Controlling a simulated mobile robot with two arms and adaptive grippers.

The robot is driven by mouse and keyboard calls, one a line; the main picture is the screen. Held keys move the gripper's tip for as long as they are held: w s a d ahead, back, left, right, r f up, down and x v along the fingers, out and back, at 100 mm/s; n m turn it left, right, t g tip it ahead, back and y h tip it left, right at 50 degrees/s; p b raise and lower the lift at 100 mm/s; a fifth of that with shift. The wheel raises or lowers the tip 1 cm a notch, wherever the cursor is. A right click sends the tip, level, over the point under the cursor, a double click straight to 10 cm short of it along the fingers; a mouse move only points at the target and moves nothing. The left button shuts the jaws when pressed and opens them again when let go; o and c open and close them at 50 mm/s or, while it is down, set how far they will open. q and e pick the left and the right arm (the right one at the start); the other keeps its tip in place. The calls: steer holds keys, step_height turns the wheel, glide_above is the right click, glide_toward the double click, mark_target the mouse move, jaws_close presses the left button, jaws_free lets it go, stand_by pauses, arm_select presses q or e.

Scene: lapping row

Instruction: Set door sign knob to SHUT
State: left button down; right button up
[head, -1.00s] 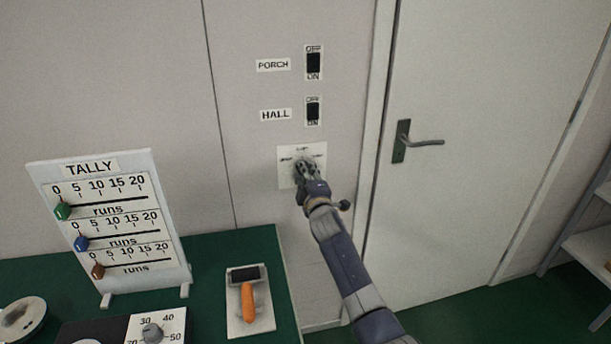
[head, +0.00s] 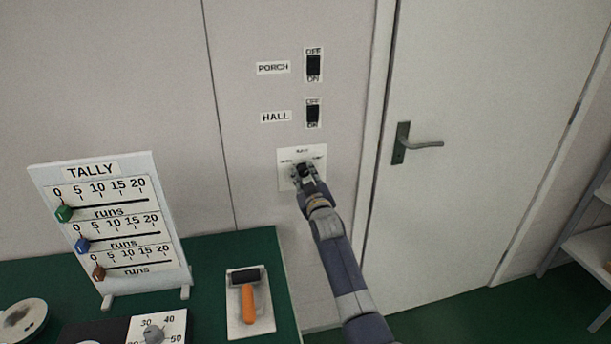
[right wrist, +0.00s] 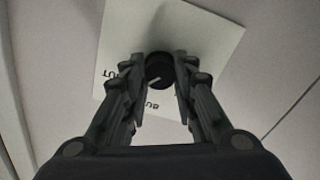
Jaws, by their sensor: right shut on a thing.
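The door sign knob (right wrist: 159,70) is round and black, on a white plate (right wrist: 218,35) on the wall. In the head view the plate (head: 285,181) is below the HALL switch. My right gripper (head: 304,174) is at the knob. In the right wrist view my right gripper's fingers (right wrist: 160,76) are shut on the knob, one on each side. A pale mark on the knob slants toward the lower left there. Lettering on the plate is partly hidden by the fingers, and I cannot read the full words. My left gripper is not in view.
The PORCH switch (head: 314,65) and HALL switch (head: 313,113) are above the plate. A door with a lever handle (head: 402,143) is to the right. A green table (head: 215,262) with a TALLY board (head: 108,219) and an orange-handled roller (head: 248,303) is lower left.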

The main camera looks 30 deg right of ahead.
steer(key=shift+m, duration=1.8)
steer(key=shift+p, duration=0.3)
steer(key=o, duration=1.1)
steer(key=shift+s+a+f, duration=0.1)
steer(key=shift+s+a, duration=0.05)
steer(key=shift+s, duration=0.25)
steer(key=v, duration=1.1)
steer(key=shift+s, duration=0.1)
